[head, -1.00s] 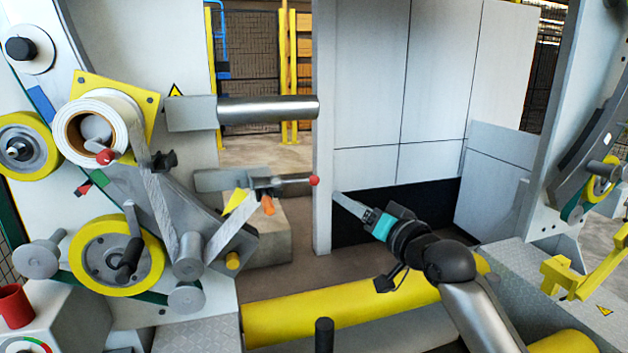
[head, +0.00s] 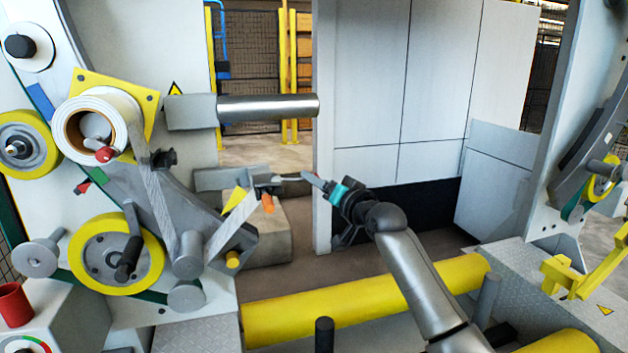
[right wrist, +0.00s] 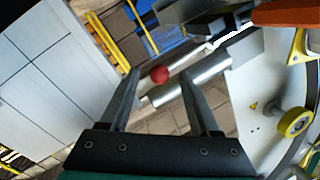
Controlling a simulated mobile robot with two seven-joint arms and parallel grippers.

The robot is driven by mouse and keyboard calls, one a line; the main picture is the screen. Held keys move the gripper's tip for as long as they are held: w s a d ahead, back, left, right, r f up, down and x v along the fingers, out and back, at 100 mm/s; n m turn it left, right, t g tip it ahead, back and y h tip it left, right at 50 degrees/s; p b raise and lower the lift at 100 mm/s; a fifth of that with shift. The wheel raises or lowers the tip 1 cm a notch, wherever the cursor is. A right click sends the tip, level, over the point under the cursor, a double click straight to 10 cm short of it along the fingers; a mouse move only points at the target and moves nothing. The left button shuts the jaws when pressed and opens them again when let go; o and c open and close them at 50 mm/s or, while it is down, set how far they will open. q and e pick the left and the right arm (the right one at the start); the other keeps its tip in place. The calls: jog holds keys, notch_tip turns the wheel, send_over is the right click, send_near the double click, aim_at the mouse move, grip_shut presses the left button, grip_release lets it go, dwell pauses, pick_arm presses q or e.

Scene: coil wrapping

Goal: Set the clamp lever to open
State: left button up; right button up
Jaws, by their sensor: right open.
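The clamp lever (head: 284,178) is a thin dark rod reaching right from the clamp on the left machine frame. In the head view its red ball knob is hidden by my right gripper's fingers. In the right wrist view the red knob (right wrist: 159,75) shows between my two open fingertips, and I cannot tell whether they touch it. My right gripper (head: 308,178) is open at the right end of the lever. An orange piece (head: 268,203) sits below the lever. My left gripper is not in view.
A metal cylinder (head: 267,107) juts right above the lever. A tape roll (head: 78,130) and a yellow-rimmed wheel (head: 155,258) are at left. A yellow roller (head: 360,306) lies below my right arm. A grey wall panel (head: 323,120) stands just behind the gripper.

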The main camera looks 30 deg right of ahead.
jog(key=shift+w+d, duration=0.1)
jog(key=shift+w, duration=1.15)
jog(key=shift+f, duration=0.1)
grip_shut()
